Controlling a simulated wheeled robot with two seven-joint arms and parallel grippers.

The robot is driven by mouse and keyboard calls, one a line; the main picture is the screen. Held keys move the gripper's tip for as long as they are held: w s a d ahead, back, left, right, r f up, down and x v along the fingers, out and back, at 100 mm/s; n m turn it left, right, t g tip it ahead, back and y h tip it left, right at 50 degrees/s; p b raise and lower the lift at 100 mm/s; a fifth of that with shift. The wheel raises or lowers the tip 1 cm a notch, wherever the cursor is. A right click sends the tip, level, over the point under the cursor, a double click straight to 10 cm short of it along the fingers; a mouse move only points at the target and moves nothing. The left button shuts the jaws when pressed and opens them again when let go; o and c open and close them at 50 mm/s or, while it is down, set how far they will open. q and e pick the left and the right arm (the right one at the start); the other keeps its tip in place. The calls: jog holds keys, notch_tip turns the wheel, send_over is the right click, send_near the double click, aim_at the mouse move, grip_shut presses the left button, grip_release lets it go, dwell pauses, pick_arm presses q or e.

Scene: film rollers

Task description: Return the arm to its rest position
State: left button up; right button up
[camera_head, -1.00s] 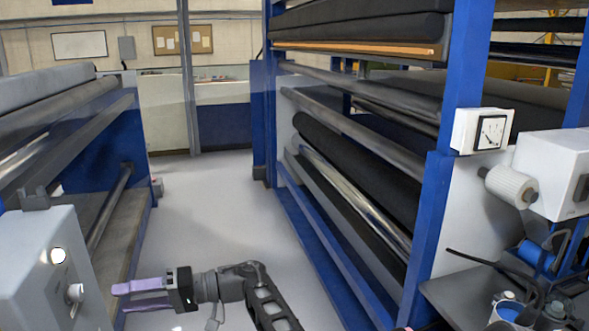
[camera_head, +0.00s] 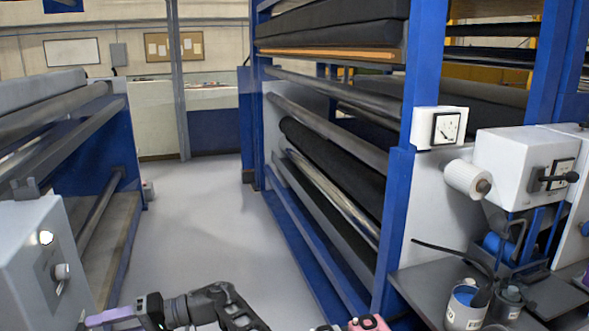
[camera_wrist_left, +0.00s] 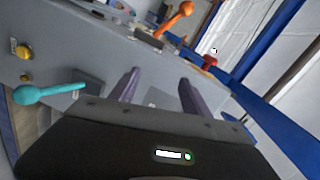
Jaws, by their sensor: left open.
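My left arm shows at the bottom of the head view. Its left gripper (camera_head: 108,318) has purple fingers pointing left, beside the grey machine box (camera_head: 40,265). In the left wrist view the gripper (camera_wrist_left: 158,90) is open, its two purple fingers apart with nothing held between them. A grey machine panel (camera_wrist_left: 65,55) with a teal lever (camera_wrist_left: 48,92) and an orange-knobbed lever (camera_wrist_left: 180,22) lies beyond the fingers. In the head view the lower part of the gripper is cut off by the frame.
A blue-framed rack (camera_head: 395,215) with dark rolls stands right of a clear grey floor aisle (camera_head: 205,220). A workbench (camera_head: 420,285) with a paint can (camera_head: 466,308) is at the right. Another roller machine (camera_head: 110,140) stands left. Pink parts (camera_head: 366,323) show at the bottom edge.

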pick_arm(q)
jog(key=s+a+f+m+h, duration=0.1)
jog(key=s+a+f+h, duration=0.15)
jog(key=f, duration=0.55)
jog(key=s+a+f+m+h, duration=0.1)
jog(key=s+a+f, duration=0.25)
jog(key=f, duration=0.35)
jog(key=s+a+f+m+h, duration=0.15)
jog(key=s+f, duration=0.25)
jog(key=f, duration=0.4)
jog(key=s+d+f+h+b, duration=0.1)
jog(key=s+d+f+h, duration=0.2)
jog(key=s+f, duration=0.35)
jog(key=s+d+f+h+b, duration=0.1)
jog(key=s+d+f+h, duration=0.2)
jog(key=f, duration=0.7)
jog(key=s+d+f+m+t+h, duration=0.15)
jog(key=s+d+f, duration=0.25)
jog(key=d, duration=0.4)
jog(key=s+d+f+t+h, duration=0.1)
jog(key=s+d+f+h, duration=0.25)
jog(key=d, duration=0.55)
jog(key=w+d+r+t+h, duration=0.1)
jog(key=d+r+h, duration=0.1)
jog(key=d, duration=0.6)
jog(key=w+d+r+t+h+b, duration=0.1)
jog(key=d+r+t+h, duration=0.1)
jog(key=d, duration=0.6)
jog(key=shift+r, duration=0.5)
